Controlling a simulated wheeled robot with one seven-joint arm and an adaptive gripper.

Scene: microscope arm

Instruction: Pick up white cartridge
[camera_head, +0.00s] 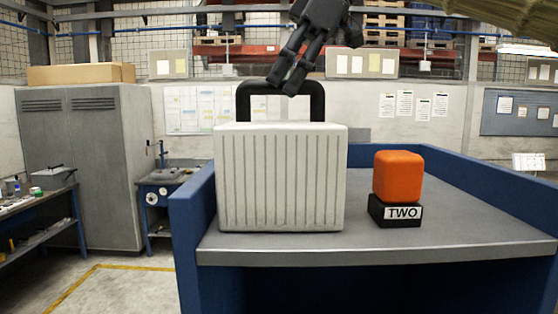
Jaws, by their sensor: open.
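The white cartridge (281,180) is a ribbed, off-white box standing upright on the grey top of a blue-sided bench (455,245). A black arched handle (318,101) rises from its top. My gripper (283,84) comes down from above with its fingers tilted to the lower left. It is open, and the fingertips overlap the top bar of the handle in this view. I cannot tell whether they touch it. Part of the handle's top bar is hidden behind the fingers.
An orange rounded block (398,176) sits on a black base labelled TWO (394,212), right of the cartridge with a gap between. The bench has raised blue side walls. A grey cabinet (82,165) and a worktable (40,215) stand at left.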

